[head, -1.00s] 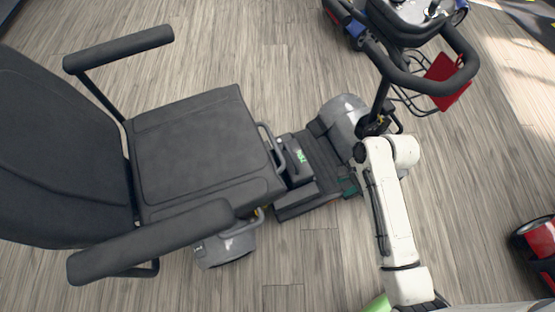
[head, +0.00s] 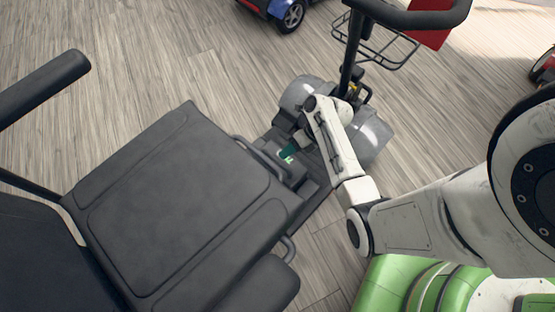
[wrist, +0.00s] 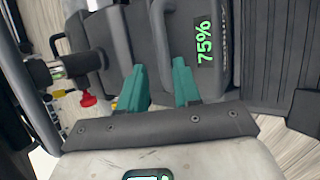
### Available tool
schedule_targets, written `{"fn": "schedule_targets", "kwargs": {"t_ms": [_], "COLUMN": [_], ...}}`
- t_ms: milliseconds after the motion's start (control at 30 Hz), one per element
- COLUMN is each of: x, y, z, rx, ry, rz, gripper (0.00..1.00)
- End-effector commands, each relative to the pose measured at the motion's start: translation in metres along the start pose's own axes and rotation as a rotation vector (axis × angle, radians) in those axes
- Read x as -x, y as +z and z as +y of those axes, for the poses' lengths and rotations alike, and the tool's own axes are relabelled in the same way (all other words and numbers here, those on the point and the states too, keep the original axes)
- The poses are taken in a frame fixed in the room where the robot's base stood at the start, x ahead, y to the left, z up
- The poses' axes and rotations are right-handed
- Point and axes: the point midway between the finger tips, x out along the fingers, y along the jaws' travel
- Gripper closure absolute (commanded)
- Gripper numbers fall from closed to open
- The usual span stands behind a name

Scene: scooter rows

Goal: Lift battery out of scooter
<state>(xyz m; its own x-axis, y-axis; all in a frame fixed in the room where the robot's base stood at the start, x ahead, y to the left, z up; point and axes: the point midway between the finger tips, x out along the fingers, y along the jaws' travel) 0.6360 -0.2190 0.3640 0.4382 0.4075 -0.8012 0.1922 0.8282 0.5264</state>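The battery (head: 292,174) is a dark grey block at the front of the scooter's black seat (head: 180,200), low above the footboard. In the wrist view the battery (wrist: 211,75) fills the upper middle, with a green 75% readout. A dark handle bar (wrist: 162,35) runs along its left side toward the gap between my fingers. My gripper (wrist: 158,86) has two teal fingers, apart, with nothing clearly held. In the head view my gripper (head: 288,151) hangs over the battery's readout end. I cannot tell whether the fingers touch the handle.
The scooter's steering column (head: 351,50) and basket (head: 385,50) rise just beyond my arm. A red knob (wrist: 88,100) and metal fittings lie left of the battery in the wrist view. A blue scooter (head: 280,10) stands behind. Wooden floor is open at the upper left.

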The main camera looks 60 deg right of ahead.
Motion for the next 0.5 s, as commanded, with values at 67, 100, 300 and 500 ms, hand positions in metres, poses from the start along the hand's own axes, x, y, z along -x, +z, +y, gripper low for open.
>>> {"fn": "schedule_targets", "kwargs": {"t_ms": [67,100,300,500], "x": [-0.017,-0.021,-0.032,-0.056], "y": [-0.002,-0.001,0.0,0.0], "z": [-0.002,-0.002,-0.002,-0.006], "rx": [0.002,0.003,0.003,0.005], "ry": [0.001,0.001,0.0,0.0], "rz": [0.003,0.002,0.001,0.002], "gripper": [0.67,0.67,0.67,0.67]}}
